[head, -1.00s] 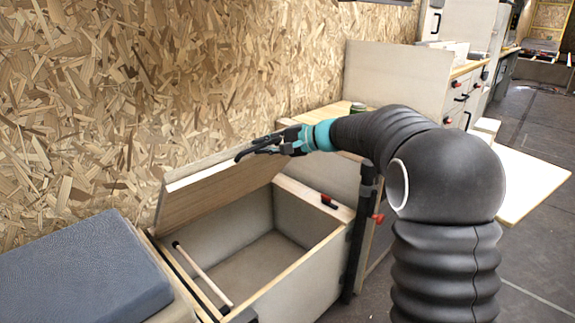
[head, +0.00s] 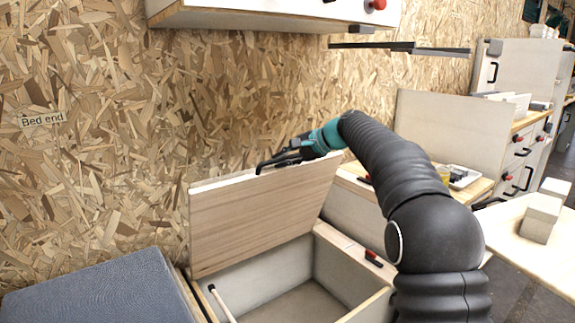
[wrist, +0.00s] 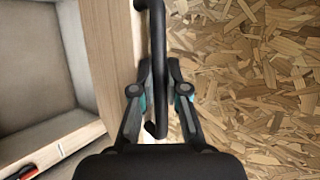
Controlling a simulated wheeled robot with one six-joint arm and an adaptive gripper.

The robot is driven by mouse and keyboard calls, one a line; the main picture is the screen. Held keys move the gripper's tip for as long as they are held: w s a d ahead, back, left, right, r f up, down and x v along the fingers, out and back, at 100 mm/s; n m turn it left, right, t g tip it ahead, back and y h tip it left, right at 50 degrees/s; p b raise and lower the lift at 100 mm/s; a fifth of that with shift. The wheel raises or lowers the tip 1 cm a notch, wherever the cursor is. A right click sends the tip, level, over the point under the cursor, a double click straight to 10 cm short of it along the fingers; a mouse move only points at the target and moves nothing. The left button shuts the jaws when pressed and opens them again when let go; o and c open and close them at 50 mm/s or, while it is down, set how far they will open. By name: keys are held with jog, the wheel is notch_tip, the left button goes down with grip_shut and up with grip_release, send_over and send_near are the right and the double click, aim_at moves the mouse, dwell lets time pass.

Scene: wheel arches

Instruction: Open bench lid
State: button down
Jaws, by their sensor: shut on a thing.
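The bench lid (head: 262,212) is a pale wood panel, raised steeply toward the chipboard wall, its underside facing me. The bench box (head: 345,300) below it stands open, and its visible inside looks empty. My gripper (head: 287,157) is at the lid's top edge, shut on the black lid handle (head: 262,163). In the wrist view, the fingers of my gripper (wrist: 158,75) close around the black bar of the handle (wrist: 157,30), with the open box on the left.
A pale rod (head: 222,303) stands in the box's left side. A blue-grey cushion (head: 100,295) lies to the left. A red-and-black latch (head: 373,258) sits on the right rim. A wall cabinet (head: 270,15) hangs above. A wooden counter (head: 475,190) stands right.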

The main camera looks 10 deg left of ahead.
jog(key=shift+w+a+f, duration=0.1)
jog(key=shift+w+a, duration=0.1)
jog(key=shift+a, duration=0.2)
jog(key=c, duration=1.2)
grip_release()
jog(key=shift+a, duration=0.1)
jog(key=shift+w+d, duration=0.1)
jog(key=shift+d, duration=0.1)
jog(key=v, duration=1.2)
jog(key=shift+w+r, duration=0.15)
jog(key=shift+r, duration=0.1)
